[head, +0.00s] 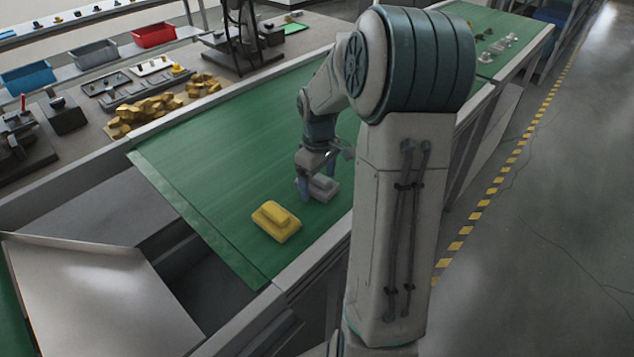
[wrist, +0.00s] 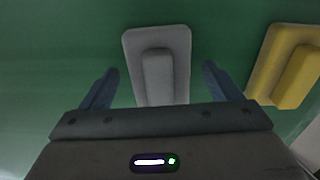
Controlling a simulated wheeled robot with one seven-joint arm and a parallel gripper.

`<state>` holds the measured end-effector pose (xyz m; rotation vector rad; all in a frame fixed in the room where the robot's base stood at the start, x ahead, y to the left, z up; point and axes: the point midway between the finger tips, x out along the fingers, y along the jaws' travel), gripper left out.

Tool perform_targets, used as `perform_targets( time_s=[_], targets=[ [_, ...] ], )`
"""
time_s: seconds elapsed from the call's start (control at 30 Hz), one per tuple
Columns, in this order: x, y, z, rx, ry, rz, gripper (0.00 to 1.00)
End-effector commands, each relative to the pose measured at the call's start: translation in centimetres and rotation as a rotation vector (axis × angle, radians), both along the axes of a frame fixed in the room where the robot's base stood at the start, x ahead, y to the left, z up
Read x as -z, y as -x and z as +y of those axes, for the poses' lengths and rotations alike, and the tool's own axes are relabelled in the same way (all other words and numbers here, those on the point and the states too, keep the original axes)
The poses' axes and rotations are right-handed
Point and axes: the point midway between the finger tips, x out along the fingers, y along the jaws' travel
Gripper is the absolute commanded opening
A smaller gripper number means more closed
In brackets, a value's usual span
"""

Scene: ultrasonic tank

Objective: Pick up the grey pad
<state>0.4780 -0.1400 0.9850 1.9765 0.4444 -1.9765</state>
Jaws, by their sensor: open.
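The grey pad (wrist: 130,65) lies flat on the green belt, with a raised block along its middle. In the wrist view it sits ahead of and between the two blue fingers of my gripper (wrist: 160,88). The fingers are apart, with a gap on either side of the pad's raised block. In the head view the pad (head: 324,188) is right beside my gripper (head: 318,180), which reaches down over the belt and partly hides it.
A yellow pad (head: 276,221) of similar shape lies nearby on the green belt (head: 200,160); it also shows at the right in the wrist view (wrist: 285,65). A metal tray (head: 90,295) stands beyond the belt's near end. The belt's left part is clear.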

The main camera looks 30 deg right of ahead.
Motion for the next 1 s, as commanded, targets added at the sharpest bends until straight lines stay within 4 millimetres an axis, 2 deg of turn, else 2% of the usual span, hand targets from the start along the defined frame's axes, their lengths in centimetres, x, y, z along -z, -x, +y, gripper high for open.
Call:
perform_targets(
  time_s=[0.13, 0.17, 0.3, 0.33, 0.77, 0.87, 1.0],
  targets=[
    [0.0, 0.0, 0.0, 0.000, 0.000, 0.000, 0.85],
    [0.0, 0.0, 0.0, 0.000, 0.000, 0.000, 0.79],
    [0.0, 0.0, 0.0, 0.000, 0.000, 0.000, 0.40],
    [0.0, 0.0, 0.0, 0.000, 0.000, 0.000, 0.36],
    [-0.7, -0.1, 0.0, 0.001, 0.001, -0.002, 0.36],
    [-1.7, -0.1, -0.1, 0.001, 0.003, -0.004, 0.36],
    [-4.1, -0.1, -0.1, 0.001, 0.004, -0.006, 0.36]
  ],
)
